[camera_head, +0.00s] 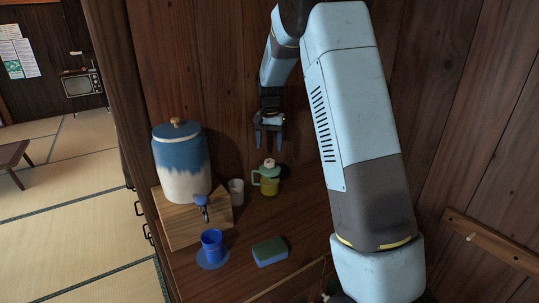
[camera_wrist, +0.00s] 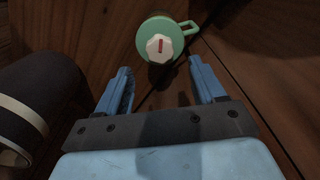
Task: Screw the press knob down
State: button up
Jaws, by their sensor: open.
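The press knob (camera_head: 269,163) is the pale cap on top of a small green-handled pot (camera_head: 268,181) on the wooden counter. My gripper (camera_head: 268,146) hangs above the pot, pointing down. In the wrist view my gripper (camera_wrist: 160,74) is open and empty. Its fingers are apart on either side below the lid in the picture, and the knob is not between them.
A blue-and-white dispenser (camera_head: 181,165) stands on a wooden block (camera_head: 190,225) at left. A pale cup (camera_head: 236,192) stands just left of the pot. A blue cup (camera_head: 212,243) on a saucer and a sponge (camera_head: 270,251) are nearer. A wooden wall (camera_head: 225,60) rises close behind.

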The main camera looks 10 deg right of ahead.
notch_tip(320, 180, up, 7)
dwell(0.3)
jog(key=s+d+r+n+t, duration=0.1)
jog(key=s+r, duration=0.3)
jog(key=s, duration=0.6)
jog(key=s+r+n+t, duration=0.2)
jog(key=s+r, duration=0.3)
jog(key=s, duration=0.5)
jog(key=s+d+r+n+t, duration=0.1)
jog(key=s+r, duration=0.3)
jog(key=s, duration=0.5)
jog(key=s+f+n+t, duration=0.1)
jog(key=s+f, duration=0.2)
jog(key=s, duration=0.8)
jog(key=shift+a+n+t, duration=0.15)
jog(key=shift+n+t, duration=0.15)
